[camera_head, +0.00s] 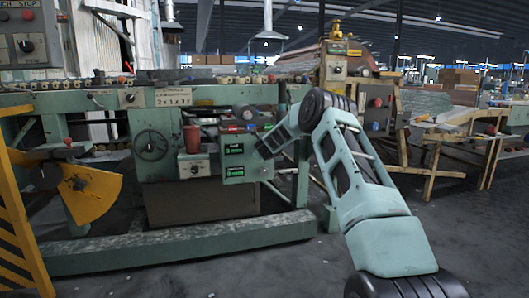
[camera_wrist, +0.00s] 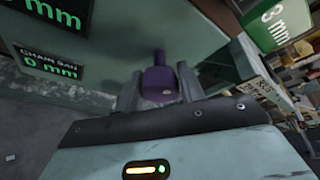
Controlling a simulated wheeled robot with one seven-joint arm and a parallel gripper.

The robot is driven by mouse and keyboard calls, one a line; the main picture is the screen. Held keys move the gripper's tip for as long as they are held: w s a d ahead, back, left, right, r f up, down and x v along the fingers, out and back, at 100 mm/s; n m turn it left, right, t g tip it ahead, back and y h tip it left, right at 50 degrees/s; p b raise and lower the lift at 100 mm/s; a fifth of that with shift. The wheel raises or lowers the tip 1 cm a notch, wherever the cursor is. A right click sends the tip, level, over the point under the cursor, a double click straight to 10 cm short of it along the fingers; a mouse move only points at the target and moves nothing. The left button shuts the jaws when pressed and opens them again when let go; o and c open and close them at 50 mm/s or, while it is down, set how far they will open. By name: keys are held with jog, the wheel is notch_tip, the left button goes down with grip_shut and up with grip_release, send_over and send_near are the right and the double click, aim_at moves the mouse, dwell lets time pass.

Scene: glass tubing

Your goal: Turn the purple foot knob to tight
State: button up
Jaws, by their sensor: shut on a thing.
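The purple foot knob (camera_wrist: 159,82) shows in the wrist view as a dark purple knob with a narrower upper part. It sits between the two grey fingers of my gripper (camera_wrist: 158,90), which is shut on it. Its tight or loose marks cannot be made out. In the head view my gripper (camera_head: 266,150) reaches left to the right side of the green control box (camera_head: 234,172). The knob cannot be made out there.
Displays reading 0 mm (camera_wrist: 52,67) are on the panel left of the knob. A green-framed 3 mm display (camera_wrist: 275,22) is at the upper right. In the head view a red cylinder (camera_head: 191,139), a handwheel (camera_head: 151,145) and a low green beam (camera_head: 180,244) are nearby.

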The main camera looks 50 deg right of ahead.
jog(key=shift+f, duration=0.1)
dwell(0.4)
jog(key=o, duration=1)
jog(key=shift+c, duration=0.2)
jog(key=shift+s+a+r, duration=0.25)
jog(key=shift+s, duration=0.05)
jog(key=p+v, duration=0.3)
jog(key=v, duration=1.3)
jog(key=shift+s+a, duration=0.15)
jog(key=shift+s, duration=0.1)
